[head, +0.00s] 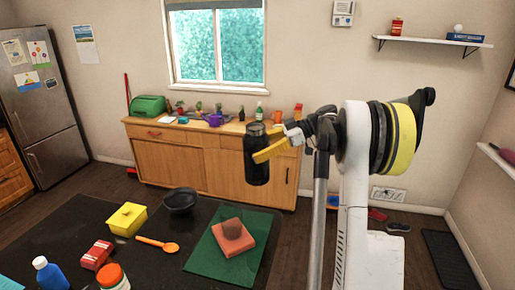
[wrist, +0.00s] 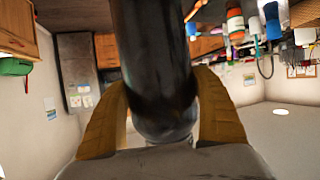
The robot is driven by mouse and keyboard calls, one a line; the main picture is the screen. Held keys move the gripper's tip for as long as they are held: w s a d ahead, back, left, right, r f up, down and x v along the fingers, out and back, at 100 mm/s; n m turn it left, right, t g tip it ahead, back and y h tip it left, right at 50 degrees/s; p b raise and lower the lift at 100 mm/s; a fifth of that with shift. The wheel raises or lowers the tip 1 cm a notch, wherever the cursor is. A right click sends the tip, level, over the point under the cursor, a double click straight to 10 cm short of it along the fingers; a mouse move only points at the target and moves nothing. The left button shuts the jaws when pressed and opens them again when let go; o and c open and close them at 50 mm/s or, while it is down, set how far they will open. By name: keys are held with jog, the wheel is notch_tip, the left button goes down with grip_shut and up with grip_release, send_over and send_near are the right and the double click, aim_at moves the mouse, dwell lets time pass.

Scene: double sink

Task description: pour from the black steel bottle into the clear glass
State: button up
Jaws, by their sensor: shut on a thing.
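The black steel bottle (head: 257,168) is upright in the head view, held in the air beyond the dark counter. My gripper (head: 262,152) has its yellow fingers closed around the bottle's side, coming from the right. In the wrist view the bottle (wrist: 155,60) fills the middle, with one yellow finger of my gripper (wrist: 160,88) on each side of it. I cannot make out the clear glass in either view.
The dark counter (head: 210,212) in front holds a black bowl (head: 180,199), a yellow box (head: 127,219), an orange spoon (head: 157,244) and a green mat (head: 208,263) with an orange block (head: 234,243). A wooden cabinet (head: 165,150) with several small items stands behind, under the window.

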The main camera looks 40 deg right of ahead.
jog(key=s+a+f+n+t+h+b, duration=0.1)
jog(key=s+a+f+n+t+h, duration=0.1)
jog(key=a+f+n+h, duration=0.4)
notch_tip(320, 180, down, 2)
jog(key=n+t+h, duration=0.1)
jog(key=h, duration=0.3)
jog(key=shift+s+a+f, duration=0.25)
jog(key=shift+s+a, duration=0.05)
jog(key=shift+s, duration=0.05)
dwell(2.5)
jog(key=shift+t, duration=0.3)
jog(key=shift+s+a+r, duration=0.1)
jog(key=shift+r, duration=0.05)
